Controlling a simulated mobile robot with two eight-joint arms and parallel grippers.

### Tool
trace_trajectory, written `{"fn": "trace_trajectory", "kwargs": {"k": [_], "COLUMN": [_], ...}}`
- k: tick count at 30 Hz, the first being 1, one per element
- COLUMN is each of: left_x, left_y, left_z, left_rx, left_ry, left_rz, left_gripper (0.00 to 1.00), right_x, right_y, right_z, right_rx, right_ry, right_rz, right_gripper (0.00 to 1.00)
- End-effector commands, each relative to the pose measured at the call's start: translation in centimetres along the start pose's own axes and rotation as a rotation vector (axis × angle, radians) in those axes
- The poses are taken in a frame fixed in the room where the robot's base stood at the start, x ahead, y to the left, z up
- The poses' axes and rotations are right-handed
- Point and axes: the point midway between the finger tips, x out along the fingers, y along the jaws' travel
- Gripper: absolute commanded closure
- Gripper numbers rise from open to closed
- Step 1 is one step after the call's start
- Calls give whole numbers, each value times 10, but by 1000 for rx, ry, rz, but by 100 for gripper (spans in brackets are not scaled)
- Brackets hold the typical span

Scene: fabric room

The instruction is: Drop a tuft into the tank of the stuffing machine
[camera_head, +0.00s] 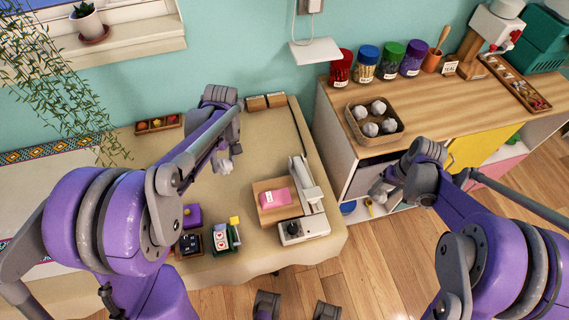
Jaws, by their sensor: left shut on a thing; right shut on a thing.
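Several pale grey-white tufts (370,129) lie in a woven basket (352,131) on the wooden counter. A white machine with a red crank (497,28) stands at the far right of the counter, partly cut off by the top edge; it looks like the stuffing machine. My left gripper (225,158) is over the cloth-covered table, shut on a small pale lump (224,167) that looks like a tuft. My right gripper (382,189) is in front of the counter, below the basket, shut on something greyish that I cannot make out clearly.
On the table (190,167) stand a white press (305,205) with a pink block (275,198), and small trays. Colored jars (366,62) line the counter's back; a compartment tray (515,82) lies right. The counter's middle (440,95) is clear.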

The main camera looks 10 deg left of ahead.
Motion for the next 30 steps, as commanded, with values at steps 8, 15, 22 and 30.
{"fn": "trace_trajectory", "kwargs": {"k": [8, 15, 22, 30], "left_x": [-2, 39, 60, 92], "left_y": [-25, -16, -12, -6], "left_z": [-6, -6, -6, -6], "left_rx": [-188, -183, -182, -181], "left_ry": [-31, -30, -29, -29], "left_rz": [-4, -4, -4, -4], "left_gripper": [58, 58, 58, 58], "right_x": [5, 9, 11, 14], "right_y": [1, 2, 2, 3], "right_z": [0, 1, 2, 2], "right_rx": [0, 0, 1, 1], "right_ry": [-1, -3, -3, -4], "right_rz": [0, 0, 0, 0], "right_gripper": [58, 58, 58, 58]}}
